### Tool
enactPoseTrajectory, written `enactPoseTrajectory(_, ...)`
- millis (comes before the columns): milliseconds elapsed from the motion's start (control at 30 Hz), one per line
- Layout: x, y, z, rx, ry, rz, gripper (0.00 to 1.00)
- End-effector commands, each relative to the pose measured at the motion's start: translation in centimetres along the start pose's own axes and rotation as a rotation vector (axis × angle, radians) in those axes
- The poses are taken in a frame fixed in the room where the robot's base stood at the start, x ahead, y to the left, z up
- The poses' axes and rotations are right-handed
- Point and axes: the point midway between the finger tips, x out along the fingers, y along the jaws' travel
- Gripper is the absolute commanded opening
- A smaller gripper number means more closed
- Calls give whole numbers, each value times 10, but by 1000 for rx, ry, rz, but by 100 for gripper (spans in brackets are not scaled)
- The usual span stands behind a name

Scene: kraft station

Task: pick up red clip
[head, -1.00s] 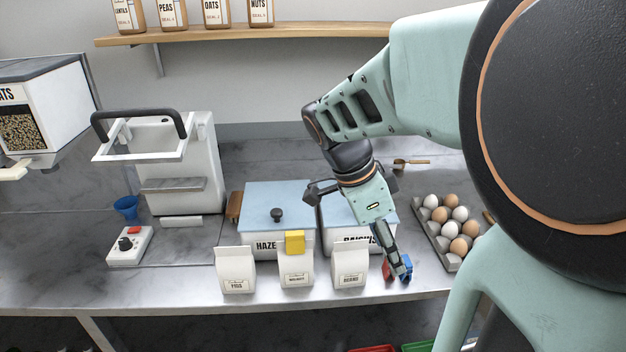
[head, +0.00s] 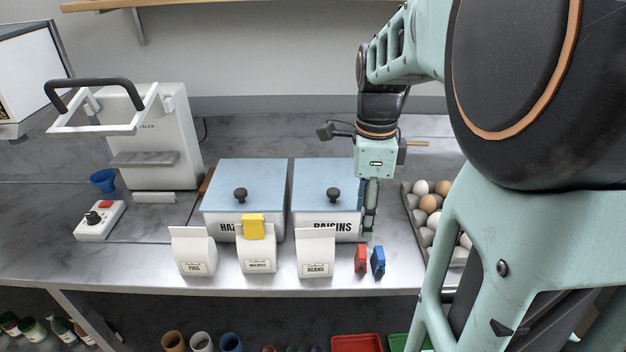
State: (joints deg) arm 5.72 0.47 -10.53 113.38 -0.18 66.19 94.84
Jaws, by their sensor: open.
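The red clip (head: 361,259) stands near the counter's front edge, right of the bag labelled BEANS. A blue clip (head: 378,261) stands close beside it on the right. My gripper (head: 368,234) points straight down, just above and behind the two clips in the picture, in front of the RAISINS bin's right side. It is open and holds nothing. The fingers are seen nearly edge-on, so the gap between them is hard to see. Both clips are in clear view.
The BEANS bag (head: 316,254), the middle bag (head: 257,255) with a yellow clip (head: 253,227) on top, and another bag (head: 193,251) stand along the front. The RAISINS bin (head: 311,222) is behind. An egg tray (head: 413,215) stands right, partly hidden by my arm.

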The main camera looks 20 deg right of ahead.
Motion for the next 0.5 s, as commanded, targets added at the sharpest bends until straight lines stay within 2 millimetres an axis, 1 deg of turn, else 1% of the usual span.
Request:
enactPoseTrajectory(67, 5, 0, 0, 3, -4, 1, 49)
enactPoseTrajectory(300, 42, 0, 1, 4, -5, 3, 49)
enactPoseTrajectory(400, 52, 0, 1, 4, -5, 2, 49)
enactPoseTrajectory(500, 58, 0, 0, 4, -5, 2, 49)
